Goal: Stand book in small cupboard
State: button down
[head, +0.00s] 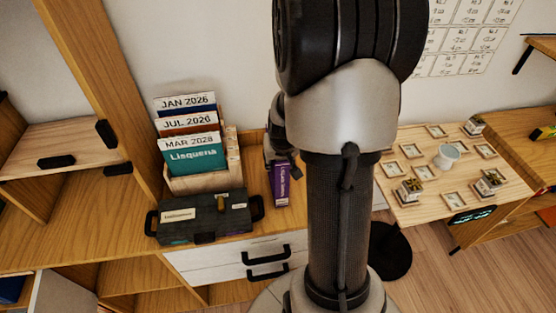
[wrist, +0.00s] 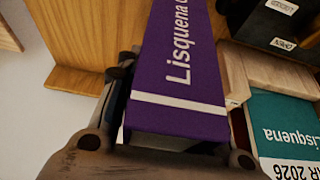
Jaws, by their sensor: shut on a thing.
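A purple book (head: 281,186) with white spine lettering is upright, just right of the dark case on the wooden cabinet top. My gripper (head: 279,158) is shut on its upper end; my arm partly hides the gripper in the head view. In the wrist view the book (wrist: 180,70) lies between the fingers of my gripper (wrist: 172,145), its spine reading "Lisquena". I cannot tell whether its lower end touches the surface. A wooden unit with open compartments (head: 110,212) stands at the left; which part is the small cupboard is unclear.
A wooden file holder (head: 205,181) with several labelled folders stands behind the dark case (head: 205,217). White drawers (head: 240,262) are below. A low table (head: 400,208) with small frames and a white cup (head: 447,155) is at right. A wooden upright (head: 105,80) rises at left.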

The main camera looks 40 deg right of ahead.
jog(key=shift+f, duration=0.15)
jog(key=c, duration=1.1)
grip_release()
